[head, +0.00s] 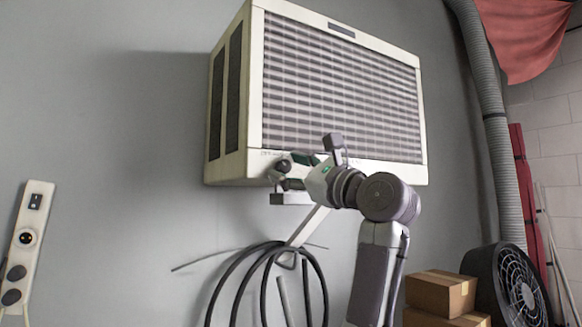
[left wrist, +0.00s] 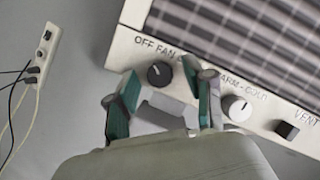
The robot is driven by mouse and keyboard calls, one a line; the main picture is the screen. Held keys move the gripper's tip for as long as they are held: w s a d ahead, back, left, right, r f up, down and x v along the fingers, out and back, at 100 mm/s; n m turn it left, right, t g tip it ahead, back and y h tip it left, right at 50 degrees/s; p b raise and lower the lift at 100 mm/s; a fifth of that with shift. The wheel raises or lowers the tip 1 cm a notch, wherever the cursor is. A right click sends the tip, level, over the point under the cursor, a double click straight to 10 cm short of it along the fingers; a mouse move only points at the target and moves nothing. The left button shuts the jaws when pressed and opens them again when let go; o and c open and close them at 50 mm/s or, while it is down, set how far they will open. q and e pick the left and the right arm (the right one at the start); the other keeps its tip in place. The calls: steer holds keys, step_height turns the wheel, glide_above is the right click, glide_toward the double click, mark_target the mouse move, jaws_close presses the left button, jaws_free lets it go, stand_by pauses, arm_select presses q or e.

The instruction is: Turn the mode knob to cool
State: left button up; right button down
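The air conditioner (head: 340,90) hangs on the wall, with its control strip along the lower front edge. In the left wrist view, the black mode knob (left wrist: 160,74) sits under the lettering "OFF FAN"; the rest of that label is hidden behind a finger. A small pale mark on the knob seems to point to the upper left. My left gripper (left wrist: 157,90) is open, its green-padded fingers on either side of the knob in the picture; contact cannot be told. In the head view my left gripper (head: 283,175) is at the unit's lower left front, covering the knob area. My right gripper is not in view.
A power strip (head: 27,245) stands at left. A coiled black hose (head: 238,285) hangs below. Boxes (head: 440,292) and a fan (head: 518,285) are at right.

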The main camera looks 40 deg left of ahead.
arm_select(q)
jaws_close()
